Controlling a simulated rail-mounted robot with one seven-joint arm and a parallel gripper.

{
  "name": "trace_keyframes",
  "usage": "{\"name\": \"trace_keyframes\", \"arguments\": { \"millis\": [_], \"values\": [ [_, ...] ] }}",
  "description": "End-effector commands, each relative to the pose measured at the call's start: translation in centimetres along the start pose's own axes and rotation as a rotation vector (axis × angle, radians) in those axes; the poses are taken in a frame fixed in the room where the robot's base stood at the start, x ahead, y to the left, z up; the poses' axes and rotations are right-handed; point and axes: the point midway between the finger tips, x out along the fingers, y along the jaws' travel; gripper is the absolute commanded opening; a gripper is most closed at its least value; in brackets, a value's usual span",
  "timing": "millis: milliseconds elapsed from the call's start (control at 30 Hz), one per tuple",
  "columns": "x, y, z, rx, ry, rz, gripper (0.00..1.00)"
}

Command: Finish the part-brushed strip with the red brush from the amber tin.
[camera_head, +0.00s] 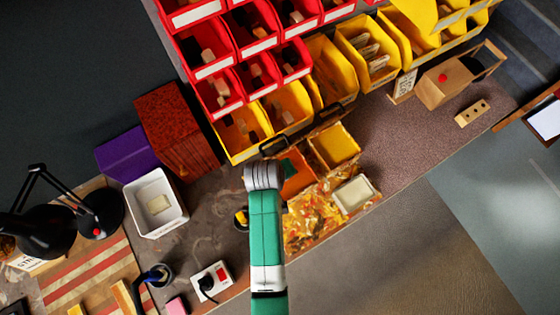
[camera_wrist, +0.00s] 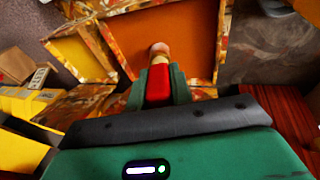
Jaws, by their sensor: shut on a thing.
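My gripper (camera_wrist: 157,92) is shut on the red brush (camera_wrist: 158,82), seen in the wrist view. The brush has a red body, a pale collar and a pinkish tip, which points away from my jaws. Its tip overlaps the near part of an orange panel (camera_wrist: 185,35) with a paint-splashed rim; I cannot tell whether they touch. In the head view the orange panel (camera_head: 298,185) is partly covered by my arm, which also hides most of my gripper and the brush. I cannot make out the part-brushed strip or tell for certain which container is the amber tin.
A yellow-filled tray (camera_head: 335,145) and a pale tray (camera_head: 354,194) stand beside the orange panel on a paint-splashed surface (camera_head: 308,225). Yellow bins (camera_head: 285,105) and red bins (camera_head: 205,60) rise behind. A white tub (camera_head: 155,203) and a power socket (camera_head: 211,283) lie to the left.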

Motion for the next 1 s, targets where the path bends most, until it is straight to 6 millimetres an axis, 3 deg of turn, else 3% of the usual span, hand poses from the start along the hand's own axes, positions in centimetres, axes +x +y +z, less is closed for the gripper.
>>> {"name": "trace_keyframes", "arguments": {
  "millis": [267, 1000],
  "values": [
    [-0.3, 0.0, 0.1, -0.001, -0.003, -0.003, 0.00],
    [-6.7, 2.1, -1.2, 0.000, -0.001, -0.001, 0.00]
  ]
}}
